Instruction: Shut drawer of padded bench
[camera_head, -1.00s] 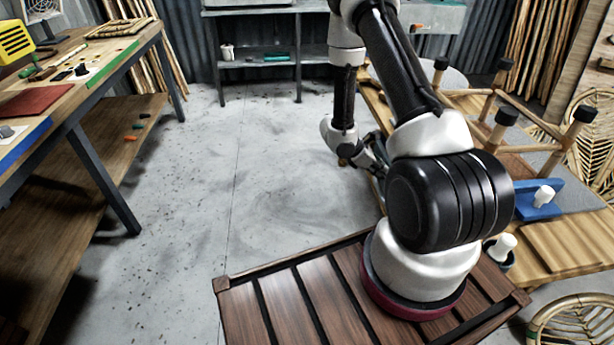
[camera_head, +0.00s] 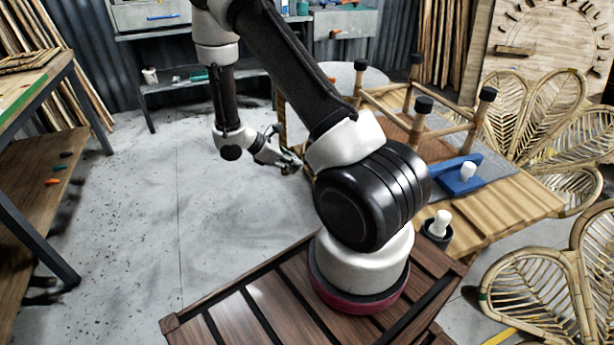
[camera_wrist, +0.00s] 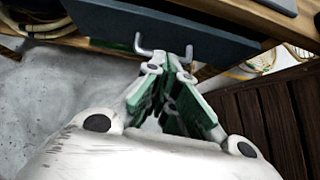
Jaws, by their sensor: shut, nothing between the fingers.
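The drawer front (camera_wrist: 215,35) of the padded bench is a dark slate-blue panel under a wooden top (camera_wrist: 262,22) in the wrist view. A pale, bent metal handle (camera_wrist: 150,53) sticks out from it. My gripper (camera_wrist: 172,62) is shut and empty, its green fingertips right at the handle; I cannot tell whether they touch. I cannot tell how far the drawer stands out. In the head view my gripper (camera_head: 290,160) is at the left side of the bench (camera_head: 512,198), and my arm hides the drawer.
An upturned wooden stool (camera_head: 415,115), a blue stand (camera_head: 460,175) and a dark cup with a white item (camera_head: 437,228) are on the bench side. Rattan chairs (camera_head: 535,285) are at right. A workbench (camera_head: 40,85) stands left; the floor (camera_head: 150,200) between is clear.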

